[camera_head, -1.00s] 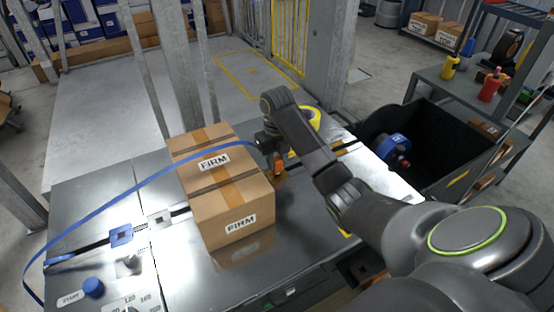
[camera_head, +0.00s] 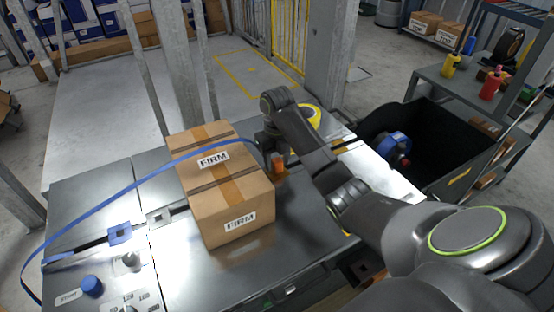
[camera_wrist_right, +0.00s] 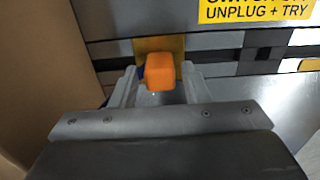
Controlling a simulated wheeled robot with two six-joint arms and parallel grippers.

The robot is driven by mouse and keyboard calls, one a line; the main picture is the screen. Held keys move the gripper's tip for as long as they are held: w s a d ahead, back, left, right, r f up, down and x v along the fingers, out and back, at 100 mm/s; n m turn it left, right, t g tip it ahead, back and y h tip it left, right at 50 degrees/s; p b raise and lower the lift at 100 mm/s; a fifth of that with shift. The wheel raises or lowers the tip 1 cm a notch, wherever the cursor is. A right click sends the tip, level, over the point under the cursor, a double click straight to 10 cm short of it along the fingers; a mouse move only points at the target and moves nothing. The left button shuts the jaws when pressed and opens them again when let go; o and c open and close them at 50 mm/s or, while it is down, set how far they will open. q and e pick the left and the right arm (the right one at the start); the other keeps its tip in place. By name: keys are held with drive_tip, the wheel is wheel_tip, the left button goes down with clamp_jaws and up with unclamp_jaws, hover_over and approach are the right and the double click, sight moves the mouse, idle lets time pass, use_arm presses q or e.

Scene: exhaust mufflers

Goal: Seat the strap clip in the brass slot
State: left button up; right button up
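The strap clip, an orange block (camera_wrist_right: 160,72), shows in the right wrist view in front of a brass plate (camera_wrist_right: 158,44). The slot itself is hidden behind the clip. My right gripper (camera_wrist_right: 162,92) is around the clip, with narrow gaps visible between its fingers and the orange block, so it looks open. In the head view the orange clip (camera_head: 278,162) is just below my right gripper (camera_head: 270,146), beyond the carton's right side. The blue strap (camera_head: 140,179) runs from the far left over the carton to the clip. My left gripper is not in view.
The taped carton (camera_head: 228,190) stands on the metal bench (camera_head: 185,262), close to the left of my right gripper. A blue buckle (camera_head: 119,233) and a blue knob (camera_head: 92,286) are at the left. A black bin (camera_head: 440,125) stands at the right.

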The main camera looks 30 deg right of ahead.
drive_tip(key=shift+o, duration=0.7)
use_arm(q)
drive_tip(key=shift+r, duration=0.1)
use_arm(e)
wheel_tip(320, 180, up, 6)
drive_tip(key=p, duration=0.5)
drive_tip(key=shift+r, duration=0.2)
use_arm(q)
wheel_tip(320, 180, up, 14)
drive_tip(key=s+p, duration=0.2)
drive_tip(key=p, duration=0.9)
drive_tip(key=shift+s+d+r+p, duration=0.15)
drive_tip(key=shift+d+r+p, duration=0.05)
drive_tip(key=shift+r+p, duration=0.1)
use_arm(e)
wheel_tip(320, 180, up, 11)
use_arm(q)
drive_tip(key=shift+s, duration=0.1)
